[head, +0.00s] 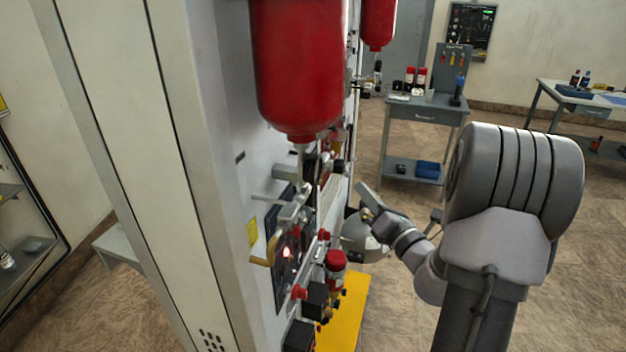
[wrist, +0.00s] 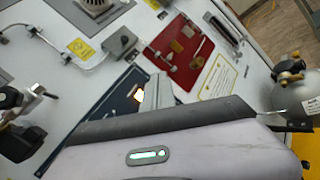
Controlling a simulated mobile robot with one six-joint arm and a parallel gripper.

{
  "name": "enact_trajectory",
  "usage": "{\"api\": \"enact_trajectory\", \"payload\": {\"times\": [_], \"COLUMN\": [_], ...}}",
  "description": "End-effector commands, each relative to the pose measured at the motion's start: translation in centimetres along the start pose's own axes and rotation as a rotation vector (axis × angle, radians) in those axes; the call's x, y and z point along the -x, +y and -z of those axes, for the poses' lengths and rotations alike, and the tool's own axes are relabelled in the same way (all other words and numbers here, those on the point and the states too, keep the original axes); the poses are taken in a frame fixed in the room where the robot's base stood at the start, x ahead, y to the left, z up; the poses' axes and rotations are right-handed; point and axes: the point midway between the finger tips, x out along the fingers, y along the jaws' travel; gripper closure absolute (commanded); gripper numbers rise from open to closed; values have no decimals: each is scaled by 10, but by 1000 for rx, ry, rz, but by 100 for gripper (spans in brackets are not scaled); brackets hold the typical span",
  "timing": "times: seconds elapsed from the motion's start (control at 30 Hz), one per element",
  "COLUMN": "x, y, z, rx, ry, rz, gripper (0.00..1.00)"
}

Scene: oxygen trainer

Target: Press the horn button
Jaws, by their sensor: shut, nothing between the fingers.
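My gripper (head: 368,200) is shut and empty, to the right of the white trainer panel (head: 225,130) in the head view. A gap shows between it and the lit dark panel section. I cannot tell which control is the horn button. A glowing red light (head: 287,253) sits on the dark panel section in the head view. A bright orange-white light (wrist: 139,95) shows on a dark blue plate in the wrist view, partly covered by a grey piece.
A red cylinder (head: 297,65) hangs on the panel above the controls. Handles, valves and a red-topped canister (head: 335,268) stick out from the panel. A red plate (wrist: 180,55) and a grey box (wrist: 122,42) show in the wrist view. A grey cart (head: 425,112) stands behind.

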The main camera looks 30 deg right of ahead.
Motion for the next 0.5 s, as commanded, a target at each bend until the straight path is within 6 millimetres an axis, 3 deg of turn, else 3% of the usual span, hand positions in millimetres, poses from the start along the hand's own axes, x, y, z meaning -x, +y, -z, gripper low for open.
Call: {"api": "enact_trajectory", "payload": {"times": [0.5], "x": [-49], "y": [37], "z": [35], "rx": [-1], "ry": [3], "rz": [-3], "gripper": [100]}}
